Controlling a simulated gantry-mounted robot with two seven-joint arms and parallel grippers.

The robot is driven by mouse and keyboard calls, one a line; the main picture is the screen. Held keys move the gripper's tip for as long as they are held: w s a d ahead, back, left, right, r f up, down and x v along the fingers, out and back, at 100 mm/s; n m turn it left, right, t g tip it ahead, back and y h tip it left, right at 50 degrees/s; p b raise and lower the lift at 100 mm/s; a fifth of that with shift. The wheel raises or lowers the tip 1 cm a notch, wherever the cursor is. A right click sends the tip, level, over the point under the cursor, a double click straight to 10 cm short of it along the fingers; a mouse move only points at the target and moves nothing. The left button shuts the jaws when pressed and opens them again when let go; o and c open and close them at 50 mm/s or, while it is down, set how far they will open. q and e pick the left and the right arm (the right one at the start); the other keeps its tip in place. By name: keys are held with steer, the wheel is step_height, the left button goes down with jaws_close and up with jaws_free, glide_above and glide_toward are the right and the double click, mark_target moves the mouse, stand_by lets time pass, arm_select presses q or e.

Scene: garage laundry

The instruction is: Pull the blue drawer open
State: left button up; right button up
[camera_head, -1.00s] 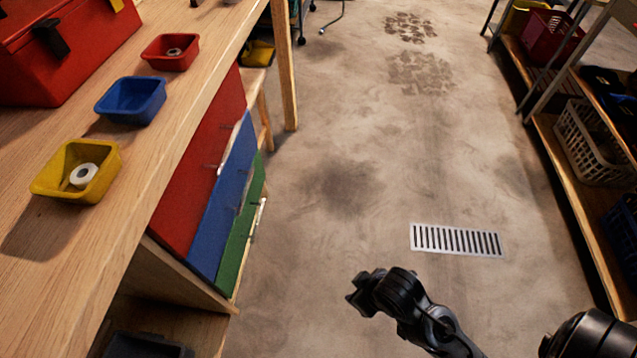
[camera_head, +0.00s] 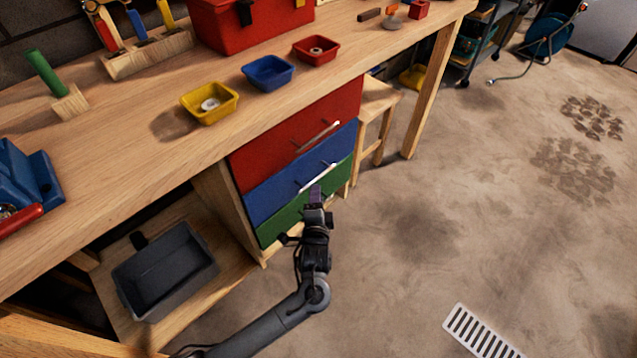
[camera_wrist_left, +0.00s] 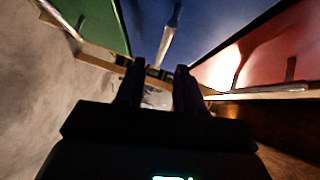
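The blue drawer (camera_head: 272,200) is the middle one in the stack under the workbench, between the red drawer (camera_head: 275,146) and the green drawer (camera_head: 283,223). It looks shut, its front about level with the others. Its pale bar handle (camera_head: 319,178) is partly covered by my left gripper (camera_head: 316,194), which is in front of the drawers. In the left wrist view, the fingers of my left gripper (camera_wrist_left: 158,84) are apart and empty. The blue drawer's handle (camera_wrist_left: 171,35) lies just beyond the fingertips, pointing roughly along them. My right gripper is out of view.
The bench top (camera_head: 150,120) holds yellow (camera_head: 209,103), blue (camera_head: 268,73) and red (camera_head: 316,49) bins and a red toolbox (camera_head: 262,22). A grey tub (camera_head: 165,270) sits on the lower shelf. A wooden stool (camera_head: 378,105) stands behind the drawers.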

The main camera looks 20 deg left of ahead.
mark_target(316, 178)
arm_select(q)
steer(key=shift+b+x, duration=1.85)
steer(key=shift+x, duration=1.9)
steer(key=shift+a+r, duration=0.1)
steer(key=shift+a, duration=0.1)
steer(key=shift+c, duration=0.2)
jaws_close()
